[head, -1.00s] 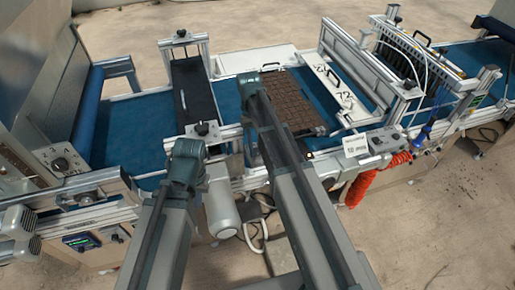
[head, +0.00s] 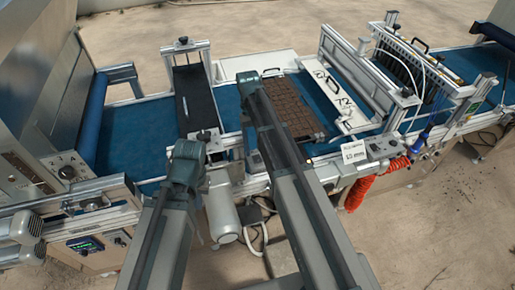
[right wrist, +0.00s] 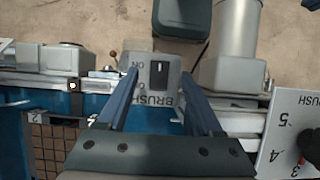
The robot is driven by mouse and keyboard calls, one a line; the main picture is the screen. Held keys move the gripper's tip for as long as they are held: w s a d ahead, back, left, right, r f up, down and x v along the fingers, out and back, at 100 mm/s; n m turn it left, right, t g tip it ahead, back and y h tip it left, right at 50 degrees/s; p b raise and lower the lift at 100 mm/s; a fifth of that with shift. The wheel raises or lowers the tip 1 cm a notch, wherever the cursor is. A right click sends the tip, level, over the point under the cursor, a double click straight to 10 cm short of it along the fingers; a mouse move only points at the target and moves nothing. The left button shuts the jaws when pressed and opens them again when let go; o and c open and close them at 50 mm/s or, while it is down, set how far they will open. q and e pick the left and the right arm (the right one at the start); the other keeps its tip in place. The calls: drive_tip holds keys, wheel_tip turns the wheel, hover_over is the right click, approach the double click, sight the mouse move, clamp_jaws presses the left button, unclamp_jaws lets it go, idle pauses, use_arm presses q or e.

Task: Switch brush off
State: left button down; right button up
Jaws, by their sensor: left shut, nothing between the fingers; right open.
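The brush switch box (right wrist: 168,98) is grey, with the word BRUSH and ON and partly covered lettering beside a black switch (right wrist: 159,75). It lies in the middle of the right wrist view. My right gripper (right wrist: 160,79) is open, its blue fingers on either side of the switch in that view, with nothing between them. I cannot tell how far the tips are from the switch or which position it is in. In the head view both arms reach over the machine's front rail, and their links hide the switch and both grippers' fingers.
A grey motor (head: 222,207) hangs at the front rail; it also shows in the right wrist view (right wrist: 232,30). A numbered plate (right wrist: 281,115) with a red part stands at the right of the wrist view.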

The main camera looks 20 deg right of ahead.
use_arm(q)
wheel_tip(320, 180, up, 9)
drive_tip(key=p, duration=0.8)
drive_tip(key=shift+r, duration=0.2)
use_arm(e)
drive_tip(key=v, duration=1)
drive_tip(key=shift+r, duration=0.15)
